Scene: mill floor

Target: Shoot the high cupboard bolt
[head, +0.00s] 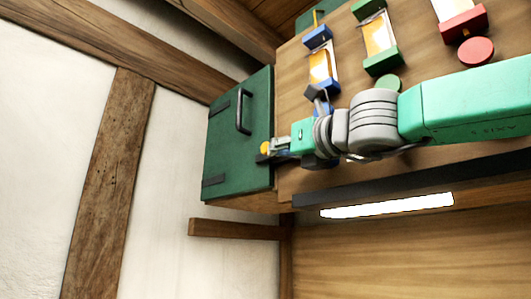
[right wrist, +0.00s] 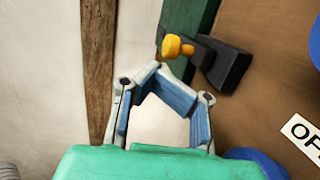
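The high cupboard has a closed green door (head: 238,140) with a black handle, at upper left centre in the head view. At its right edge is the bolt's yellow knob (head: 265,148). In the right wrist view the yellow knob (right wrist: 176,47) stands out beside a dark bolt housing (right wrist: 225,65) on the brown panel. My right gripper (head: 276,150) reaches in from the right, close to the bolt. In the right wrist view its fingers (right wrist: 156,73) bend in and their tips meet, empty, just short of the knob. Contact with the knob is not visible. My left gripper is not in view.
Right of the door is a wooden panel (head: 295,95) carrying blue, green (head: 383,60) and red (head: 466,22) fittings. A lit strip (head: 388,205) hangs below it. A wooden bracket (head: 235,229) juts out under the cupboard. The white wall with timber beams (head: 108,185) is clear at left.

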